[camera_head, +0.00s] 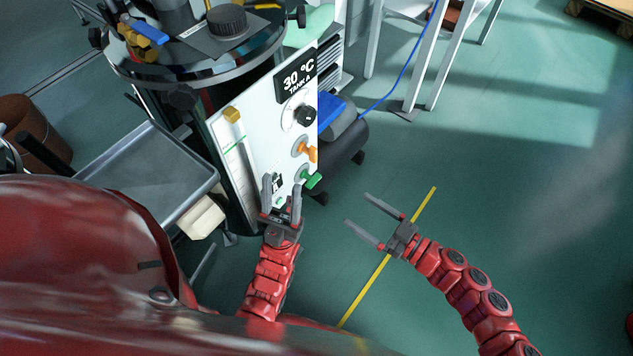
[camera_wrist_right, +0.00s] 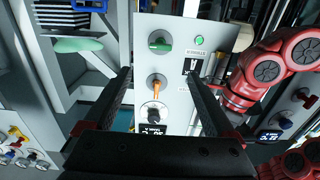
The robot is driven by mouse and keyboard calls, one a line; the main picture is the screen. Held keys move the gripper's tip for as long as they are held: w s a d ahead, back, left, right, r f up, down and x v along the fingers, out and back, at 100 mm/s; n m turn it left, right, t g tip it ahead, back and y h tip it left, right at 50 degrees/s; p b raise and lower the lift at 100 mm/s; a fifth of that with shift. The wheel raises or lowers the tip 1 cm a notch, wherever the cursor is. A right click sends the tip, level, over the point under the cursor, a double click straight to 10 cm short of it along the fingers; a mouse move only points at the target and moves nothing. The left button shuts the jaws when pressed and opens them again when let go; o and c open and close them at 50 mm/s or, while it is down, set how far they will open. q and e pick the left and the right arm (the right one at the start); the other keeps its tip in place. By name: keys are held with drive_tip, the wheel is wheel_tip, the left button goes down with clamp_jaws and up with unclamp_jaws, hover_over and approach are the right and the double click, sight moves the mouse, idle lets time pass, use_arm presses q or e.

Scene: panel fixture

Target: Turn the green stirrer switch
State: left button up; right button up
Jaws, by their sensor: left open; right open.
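The green stirrer switch (camera_head: 312,180) is near the bottom of the white panel (camera_head: 262,150) in the head view. In the right wrist view the panel appears upside down, with the green switch (camera_wrist_right: 163,43) near the top, its handle lying roughly across. My left gripper (camera_head: 282,180) is open, close to the panel's lower part, left of the switch. Whether it touches the panel is unclear. My right gripper (camera_head: 357,208) is open and empty, to the right of the switch and apart from it. Its fingers (camera_wrist_right: 160,74) point toward the panel in the wrist view.
An orange switch (camera_head: 309,151) and a black knob (camera_head: 305,115) sit above the green switch, under the tank display (camera_head: 296,76). A green light (camera_wrist_right: 199,39) is beside it. A metal tray (camera_head: 150,178) stands left.

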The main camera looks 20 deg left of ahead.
sight(317, 182)
drive_tip(key=b+x, duration=0.3)
drive_tip(key=x, duration=0.9)
drive_tip(key=shift+w+a+f, duration=0.1)
drive_tip(key=shift+a+f, duration=0.05)
drive_tip(key=shift+a, duration=0.05)
drive_tip(key=shift+w+a, duration=0.15)
drive_tip(key=shift+a, duration=0.3)
drive_tip(key=c, duration=1.4)
